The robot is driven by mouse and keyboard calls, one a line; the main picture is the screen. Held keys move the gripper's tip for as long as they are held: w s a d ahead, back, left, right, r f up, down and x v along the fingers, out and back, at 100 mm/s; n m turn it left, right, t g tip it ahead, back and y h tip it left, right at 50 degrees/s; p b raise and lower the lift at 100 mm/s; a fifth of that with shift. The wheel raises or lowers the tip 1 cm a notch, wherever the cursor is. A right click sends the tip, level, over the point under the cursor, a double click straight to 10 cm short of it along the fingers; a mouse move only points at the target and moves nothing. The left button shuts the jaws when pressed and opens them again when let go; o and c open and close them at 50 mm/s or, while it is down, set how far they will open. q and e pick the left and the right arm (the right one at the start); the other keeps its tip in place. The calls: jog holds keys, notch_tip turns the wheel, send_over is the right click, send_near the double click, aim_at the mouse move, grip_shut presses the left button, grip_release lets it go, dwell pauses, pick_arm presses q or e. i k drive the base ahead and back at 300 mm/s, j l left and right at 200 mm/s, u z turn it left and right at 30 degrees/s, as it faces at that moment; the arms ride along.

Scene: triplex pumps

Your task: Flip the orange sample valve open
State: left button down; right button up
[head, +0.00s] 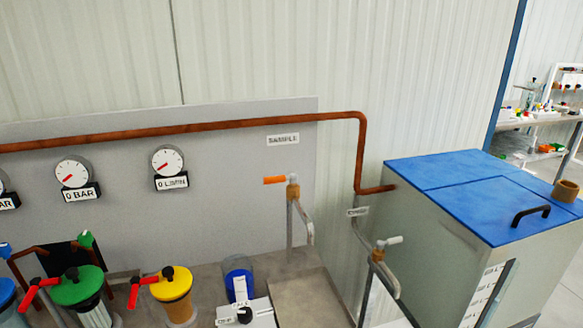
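The orange sample valve handle (274,180) points left from a small brass valve body (293,190) at the top of a thin grey pipe. A white "SAMPLE" label (283,139) is on the grey panel above it. A curved spout (304,222) goes down to the right of the valve body. The handle looks level, roughly at right angles to the upright pipe. Neither of my grippers shows in the head view.
Yellow (171,283) and green (77,287) topped pumps with red levers stand at lower left. A second tap with a white handle (394,240) is right, beside a blue-lidded tank (480,182). A copper pipe (230,123) runs above.

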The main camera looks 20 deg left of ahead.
aim_at(274, 180)
jog(key=i+l, duration=0.15)
jog(key=l, duration=0.15)
jog(key=i+l+u, duration=0.1)
jog(key=l, duration=0.25)
jog(key=i+l, duration=0.1)
jog(key=l, duration=0.2)
jog(key=i+l+u, duration=0.1)
jog(key=l, duration=0.25)
